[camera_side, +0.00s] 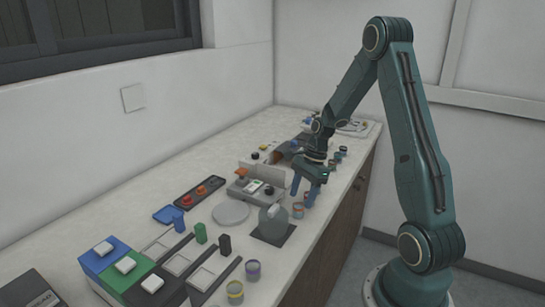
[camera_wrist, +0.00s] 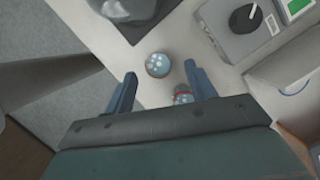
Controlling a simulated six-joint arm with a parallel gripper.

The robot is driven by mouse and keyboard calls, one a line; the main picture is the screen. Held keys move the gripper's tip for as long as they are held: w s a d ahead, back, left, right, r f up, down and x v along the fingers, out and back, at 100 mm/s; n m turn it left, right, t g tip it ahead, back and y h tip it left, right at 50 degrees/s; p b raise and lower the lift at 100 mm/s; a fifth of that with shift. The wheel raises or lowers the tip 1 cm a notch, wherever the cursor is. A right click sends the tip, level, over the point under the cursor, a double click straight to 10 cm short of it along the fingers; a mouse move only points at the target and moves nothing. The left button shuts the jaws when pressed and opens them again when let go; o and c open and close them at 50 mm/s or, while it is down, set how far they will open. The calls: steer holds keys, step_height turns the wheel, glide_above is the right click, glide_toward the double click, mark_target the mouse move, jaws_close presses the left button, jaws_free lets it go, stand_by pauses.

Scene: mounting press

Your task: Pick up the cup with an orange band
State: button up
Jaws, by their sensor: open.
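My gripper (camera_side: 304,191) is open above the front part of the counter, fingers pointing down. In the wrist view its two blue fingers (camera_wrist: 160,71) stand apart with nothing gripped. A small cup (camera_wrist: 158,64) with pale contents and a brownish band shows between the fingertips. It appears to be the cup (camera_side: 298,211) just below the fingers in the side view. A second cup (camera_wrist: 183,95) with a reddish rim lies nearer the palm by the right finger, partly hidden by my gripper. I cannot tell for sure which cup's band is orange.
A grey press (camera_side: 272,222) on a dark mat stands left of the cups. A control box with a dark knob (camera_wrist: 245,18) is close by on the right in the wrist view. More cups stand at the near end (camera_side: 235,291) and farther back (camera_side: 332,164). A round plate (camera_side: 230,213) lies behind.

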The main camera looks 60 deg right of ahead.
mark_target(296, 216)
steer(key=shift+x, duration=2.15)
steer(key=shift+s+a, duration=0.1)
steer(key=c, duration=1.1)
